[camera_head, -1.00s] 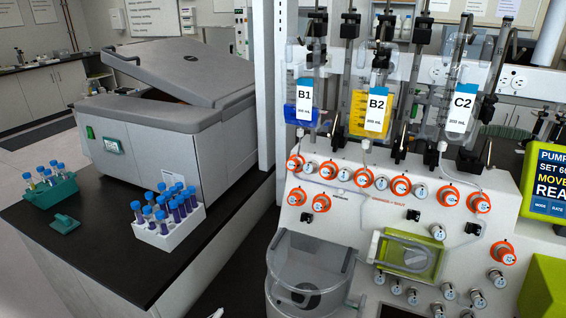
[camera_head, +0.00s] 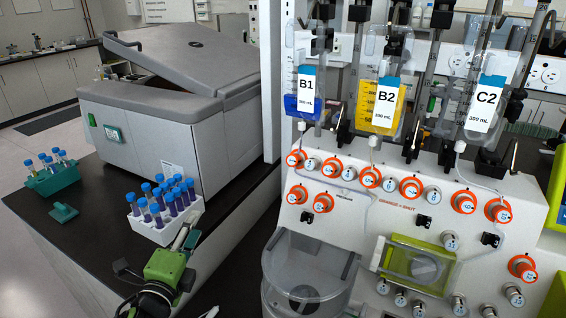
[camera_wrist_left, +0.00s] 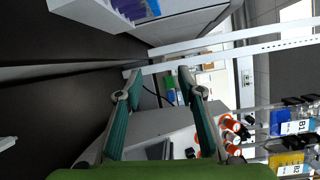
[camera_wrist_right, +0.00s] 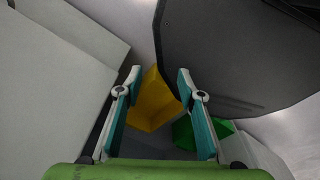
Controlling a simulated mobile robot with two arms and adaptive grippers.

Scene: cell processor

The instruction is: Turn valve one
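The cell processor's white panel (camera_head: 330,225) carries several orange-ringed valves. An upper row runs from the leftmost orange valve (camera_head: 295,159) to the right, with more valves below, including a lower-left one (camera_head: 298,195). Their numbers are too small to read, so I cannot tell which is valve one. My left gripper (camera_head: 188,238) is left of the panel, beside the tube rack and apart from the valves. In the left wrist view its fingers (camera_wrist_left: 158,78) are open and empty, with orange valves (camera_wrist_left: 230,125) to the right. My right gripper (camera_wrist_right: 159,75) is open and empty, outside the head view.
A white rack (camera_head: 150,228) of blue-capped tubes and a green rack (camera_head: 52,180) stand on the black bench before a grey centrifuge (camera_head: 170,100). Bags B1, B2 and C2 hang above the valves. A clear round housing (camera_head: 300,280) juts out below. A yellow object (camera_wrist_right: 153,105) lies beyond my right gripper.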

